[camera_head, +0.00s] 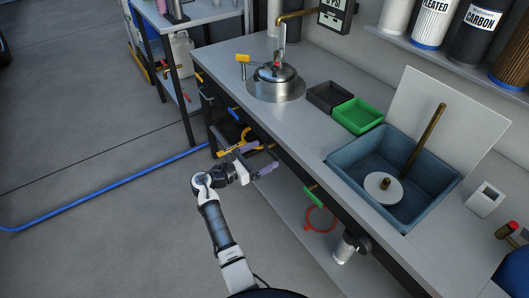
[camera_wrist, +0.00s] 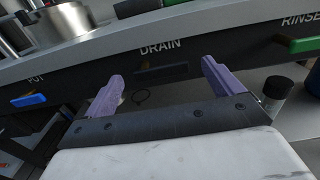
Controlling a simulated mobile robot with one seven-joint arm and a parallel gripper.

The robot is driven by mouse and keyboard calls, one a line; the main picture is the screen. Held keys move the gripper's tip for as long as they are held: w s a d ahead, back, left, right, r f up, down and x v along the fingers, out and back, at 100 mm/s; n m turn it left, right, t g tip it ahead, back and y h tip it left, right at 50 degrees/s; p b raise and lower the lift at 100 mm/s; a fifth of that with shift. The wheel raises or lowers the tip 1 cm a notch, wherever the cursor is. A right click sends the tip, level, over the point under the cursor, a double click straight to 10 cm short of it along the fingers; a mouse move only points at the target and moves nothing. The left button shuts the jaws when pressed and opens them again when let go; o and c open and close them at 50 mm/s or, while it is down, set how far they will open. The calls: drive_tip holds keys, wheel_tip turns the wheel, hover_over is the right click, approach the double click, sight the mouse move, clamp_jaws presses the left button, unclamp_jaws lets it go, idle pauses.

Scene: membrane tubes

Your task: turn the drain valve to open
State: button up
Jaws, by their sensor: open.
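The drain valve (camera_wrist: 160,72) is on the dark bench front under the DRAIN label in the wrist view. Its handle is dim there and its exact angle is hard to tell. My gripper (camera_wrist: 165,82) has two purple fingers spread wide, one to each side of the valve, with nothing between them. The fingers appear short of the valve; I cannot judge the gap exactly. In the head view my gripper (camera_head: 262,158) is at the bench's front edge, and the valve is largely hidden near it.
A blue handle (camera_wrist: 28,100) is to the left and a green handle (camera_wrist: 302,45) under the RINSE label to the right. The workbench (camera_head: 290,130) bears a blue basin (camera_head: 345,175) and a green tray (camera_head: 357,116). A blue hose (camera_head: 105,188) lies on open floor.

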drive_tip(key=shift+x, duration=0.8)
drive_tip(key=shift+c, duration=0.4)
drive_tip(key=c, duration=0.9)
